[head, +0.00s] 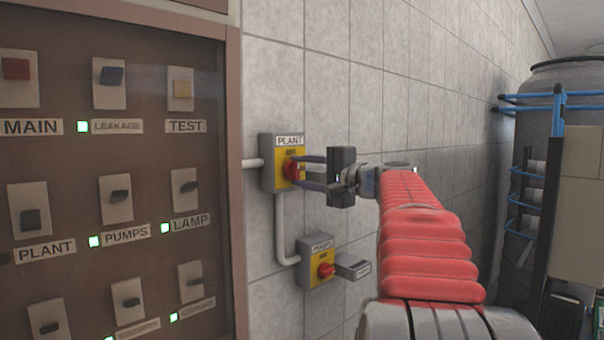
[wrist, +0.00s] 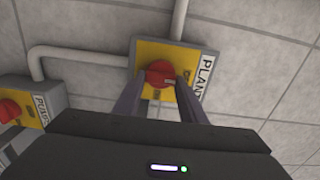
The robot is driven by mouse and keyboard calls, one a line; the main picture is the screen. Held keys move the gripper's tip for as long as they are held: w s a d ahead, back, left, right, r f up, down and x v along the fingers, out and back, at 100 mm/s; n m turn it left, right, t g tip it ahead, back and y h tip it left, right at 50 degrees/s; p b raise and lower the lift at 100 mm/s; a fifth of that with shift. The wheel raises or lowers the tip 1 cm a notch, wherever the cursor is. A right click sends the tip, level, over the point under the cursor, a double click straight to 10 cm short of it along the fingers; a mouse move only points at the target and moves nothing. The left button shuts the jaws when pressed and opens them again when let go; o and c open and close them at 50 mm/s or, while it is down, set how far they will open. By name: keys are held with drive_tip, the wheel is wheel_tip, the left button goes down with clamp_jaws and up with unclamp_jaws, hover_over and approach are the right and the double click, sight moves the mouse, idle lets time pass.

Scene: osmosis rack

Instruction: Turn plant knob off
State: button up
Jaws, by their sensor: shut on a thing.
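The PLANT switch box (head: 268,172) is on the tiled wall, grey with a yellow face and a PLANT label above a red knob (head: 290,169). In the wrist view the red knob (wrist: 160,74) sits in the middle of the yellow face of the box (wrist: 147,52). My gripper (head: 298,172) reaches in from the right with its two fingers above and below the knob, shut on it. In the wrist view the fingers of my gripper (wrist: 159,84) lie at both sides of the knob and partly cover the box.
A PUMPS switch box (head: 313,258) with a red knob (head: 326,270) is below on the wall, with a grey padlock-like piece (head: 353,267) beside it. Conduit (head: 282,230) joins the boxes. A control panel (head: 110,160) stands at left; a tank with blue pipes (head: 560,97) at right.

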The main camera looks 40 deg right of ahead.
drive_tip(key=shift+f, duration=0.25)
drive_tip(key=o, duration=1.1)
drive_tip(key=shift+r, duration=0.15)
drive_tip(key=shift+c, duration=0.2)
drive_tip(key=s, duration=1.3)
drive_tip(key=shift+s+d, duration=0.25)
drive_tip(key=shift+s, duration=0.15)
